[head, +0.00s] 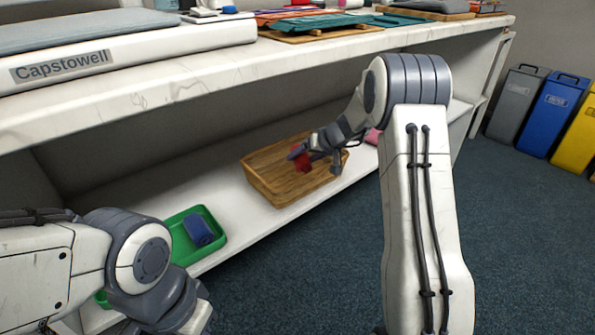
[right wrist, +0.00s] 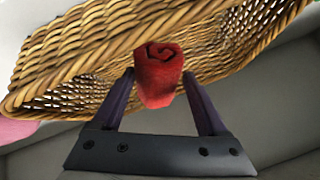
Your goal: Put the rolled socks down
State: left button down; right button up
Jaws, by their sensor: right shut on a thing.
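The rolled socks (right wrist: 158,77) are a small red roll with a spiral end, seen close up in the right wrist view. They also show in the head view (head: 302,158), over the wicker basket on the lower shelf. My right gripper (head: 318,152) is shut on the rolled socks; in the right wrist view its two fingers (right wrist: 158,92) stand on either side of the roll. The wicker basket (head: 264,190) lies right by the socks; whether they touch it I cannot tell. My left arm is at the lower left of the head view, its fingertips not visible.
A green tray (head: 222,240) with a blue item (head: 198,230) stands on the lower shelf (head: 232,200), left of the basket. A pink thing (head: 372,136) is right of the basket. The countertop (head: 150,85) overhangs the shelf. Bins (head: 550,112) stand at the right.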

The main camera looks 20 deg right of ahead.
aim_at(297, 161)
jog(key=f, duration=0.1)
jog(key=f+b, duration=0.1)
jog(key=w+f, duration=0.1)
jog(key=shift+a+f, duration=0.15)
jog(key=shift+a, duration=0.1)
jog(key=shift+w+a+r+g+h+p, duration=0.15)
jog(key=shift+r+g+h+p, duration=0.15)
jog(key=shift+r+g+p, duration=0.55)
jog(key=shift+w+f+p, duration=0.1)
jog(key=shift+f+p, duration=0.25)
jog(key=shift+p, duration=0.05)
jog(key=shift+w+h, duration=0.1)
jog(key=shift+h, duration=0.2)
jog(key=shift+w+a+g, duration=0.15)
jog(key=shift+w+g, duration=0.05)
jog(key=shift+g, duration=0.45)
jog(key=shift+f+h+b, duration=0.3)
jog(key=shift+f+b, duration=0.05)
jog(key=shift+f, duration=0.6)
